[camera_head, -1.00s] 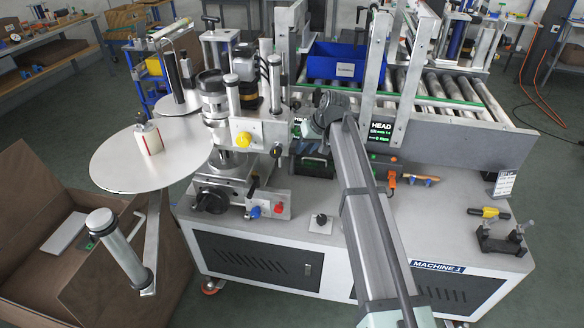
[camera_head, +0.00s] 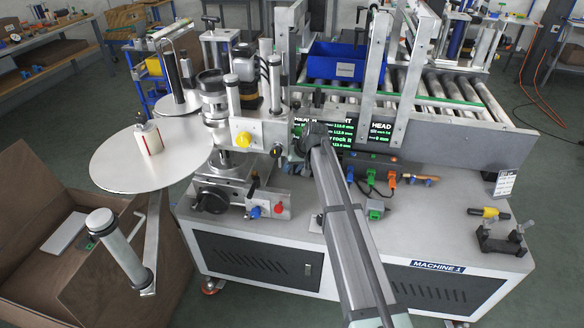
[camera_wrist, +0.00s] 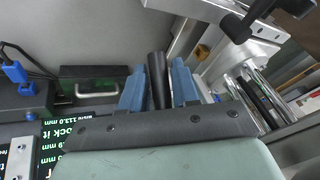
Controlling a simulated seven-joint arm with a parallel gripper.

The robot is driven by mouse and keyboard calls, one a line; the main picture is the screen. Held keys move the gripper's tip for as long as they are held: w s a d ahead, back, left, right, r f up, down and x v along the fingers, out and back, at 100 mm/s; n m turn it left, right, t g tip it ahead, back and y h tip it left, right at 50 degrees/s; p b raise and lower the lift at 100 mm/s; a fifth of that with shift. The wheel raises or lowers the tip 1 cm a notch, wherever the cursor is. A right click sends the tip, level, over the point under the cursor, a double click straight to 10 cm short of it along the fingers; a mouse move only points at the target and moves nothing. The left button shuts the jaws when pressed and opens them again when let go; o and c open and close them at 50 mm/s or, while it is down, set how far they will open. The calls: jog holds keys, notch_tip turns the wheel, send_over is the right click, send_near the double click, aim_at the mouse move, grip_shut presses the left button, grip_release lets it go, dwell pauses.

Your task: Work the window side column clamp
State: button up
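In the wrist view, the two blue fingers of my gripper (camera_wrist: 158,66) stand apart. A black rod-shaped handle (camera_wrist: 157,82) shows between them, with a thin gap on its left side; I cannot tell whether it touches the right finger. Another black clamp lever (camera_wrist: 236,27) sits on a metal bar at the upper right, clear of the fingers. In the head view, my wrist (camera_head: 316,134) is just right of the labeller head (camera_head: 250,133) and covers the fingers. I cannot tell from labels which clamp is the window side one.
A display with green text (camera_head: 343,134) stands behind my wrist and also shows in the wrist view (camera_wrist: 75,128). A metal-handled case (camera_wrist: 95,85) and a blue connector (camera_wrist: 18,74) lie left of the fingers.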

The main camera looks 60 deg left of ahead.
jog(key=shift+c, duration=0.4)
grip_shut()
